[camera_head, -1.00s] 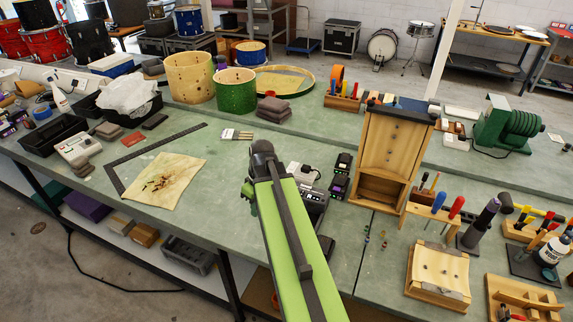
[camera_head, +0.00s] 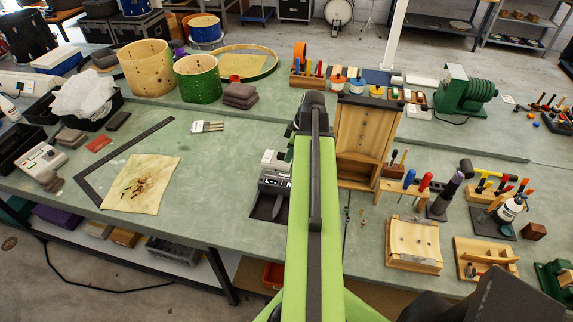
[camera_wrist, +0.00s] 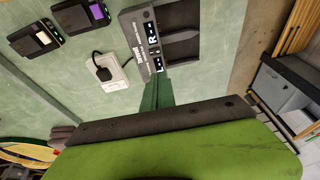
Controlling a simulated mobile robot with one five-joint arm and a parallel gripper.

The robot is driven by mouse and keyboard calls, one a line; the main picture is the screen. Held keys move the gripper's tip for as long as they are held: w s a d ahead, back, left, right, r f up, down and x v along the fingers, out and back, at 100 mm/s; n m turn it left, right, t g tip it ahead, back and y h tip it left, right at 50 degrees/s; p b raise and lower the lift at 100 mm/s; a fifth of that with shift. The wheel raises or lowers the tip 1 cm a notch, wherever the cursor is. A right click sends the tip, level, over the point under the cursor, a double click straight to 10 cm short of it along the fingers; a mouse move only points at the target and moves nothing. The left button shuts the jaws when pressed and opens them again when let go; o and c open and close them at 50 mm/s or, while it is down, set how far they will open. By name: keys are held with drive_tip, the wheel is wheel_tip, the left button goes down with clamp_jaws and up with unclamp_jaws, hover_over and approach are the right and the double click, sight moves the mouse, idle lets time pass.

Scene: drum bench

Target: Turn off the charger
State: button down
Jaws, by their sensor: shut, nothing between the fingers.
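The charger (camera_head: 275,183) is a grey and black unit on the green bench, just left of my arm in the head view. In the wrist view the charger (camera_wrist: 141,38) shows a front panel with small white markings and two dark bays that look empty. A white socket box (camera_wrist: 113,72) with a black plug in it sits beside the charger. My gripper (camera_wrist: 158,86) is shut and empty, its dark green fingers pointing at the charger's near end. I cannot tell whether they touch it. My arm hides most of the gripper in the head view.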

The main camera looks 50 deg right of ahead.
drive_tip(key=b, duration=1.1)
approach(280, 182)
drive_tip(key=x, duration=0.3)
drive_tip(key=a+x, duration=0.1)
drive_tip(key=x, duration=0.1)
drive_tip(key=shift+s+a+f, duration=0.2)
drive_tip(key=shift+f, duration=0.1)
drive_tip(key=shift+a+f+b, duration=0.1)
drive_tip(key=shift+f+b, duration=0.2)
drive_tip(key=shift+s+a+f+b, duration=0.15)
drive_tip(key=shift+f+b, duration=0.25)
drive_tip(key=shift+r, duration=0.2)
drive_tip(key=shift+w+d+r+p, duration=0.15)
drive_tip(key=shift+w+d+p, duration=0.25)
drive_tip(key=shift+d, duration=0.4)
